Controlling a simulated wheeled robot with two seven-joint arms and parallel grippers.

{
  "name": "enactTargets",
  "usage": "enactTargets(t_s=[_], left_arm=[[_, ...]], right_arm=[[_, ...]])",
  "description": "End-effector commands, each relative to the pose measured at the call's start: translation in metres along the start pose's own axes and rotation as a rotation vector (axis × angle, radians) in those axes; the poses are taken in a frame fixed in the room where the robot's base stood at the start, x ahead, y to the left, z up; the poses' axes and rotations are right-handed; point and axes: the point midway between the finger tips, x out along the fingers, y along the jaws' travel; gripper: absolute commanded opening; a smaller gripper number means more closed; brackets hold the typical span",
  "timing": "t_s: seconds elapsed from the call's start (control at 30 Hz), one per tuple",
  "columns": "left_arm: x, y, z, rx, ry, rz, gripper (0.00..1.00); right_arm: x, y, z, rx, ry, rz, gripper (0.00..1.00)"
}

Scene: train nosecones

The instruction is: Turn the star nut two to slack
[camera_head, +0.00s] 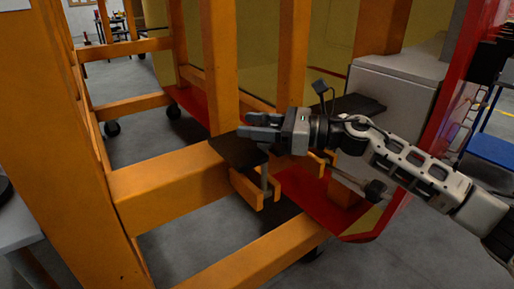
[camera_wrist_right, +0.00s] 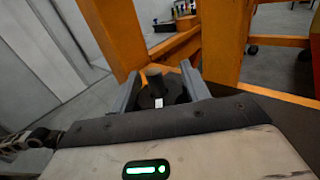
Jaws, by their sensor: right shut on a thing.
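My right gripper (camera_head: 258,130) reaches in from the right, just above a dark plate (camera_head: 232,152) on the orange frame. In the right wrist view, my right gripper (camera_wrist_right: 160,88) has its two grey fingers on either side of a dark star nut (camera_wrist_right: 165,93). It is shut on the nut. A dark stud (camera_wrist_right: 154,77) rises from the middle of the nut, and a small white mark shows on its near side. In the head view I cannot make out the nut at the fingers. My left gripper is not in view.
Thick orange frame beams (camera_head: 170,190) surround the work spot, with an upright post (camera_head: 222,70) close behind the fingers. A grey box (camera_head: 395,95) stands behind my right arm. A red panel edge (camera_head: 445,110) is at the right. Grey floor shows below.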

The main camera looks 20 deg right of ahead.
Motion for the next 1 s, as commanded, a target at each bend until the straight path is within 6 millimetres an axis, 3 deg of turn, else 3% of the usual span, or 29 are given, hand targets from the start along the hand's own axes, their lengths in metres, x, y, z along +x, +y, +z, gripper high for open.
enactTargets(t_s=[0.03,0.1,0.5,1.0], left_arm=[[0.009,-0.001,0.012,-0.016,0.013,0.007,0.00],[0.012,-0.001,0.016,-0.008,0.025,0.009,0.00],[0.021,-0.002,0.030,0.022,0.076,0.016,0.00],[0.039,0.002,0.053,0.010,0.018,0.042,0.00]], right_arm=[[0.000,-0.002,-0.008,-0.004,-0.006,0.040,0.23],[0.000,0.000,-0.007,-0.003,-0.007,0.107,0.23],[-0.001,0.007,-0.001,-0.001,-0.006,0.464,0.23],[-0.004,0.011,0.001,0.000,-0.003,0.695,0.23]])
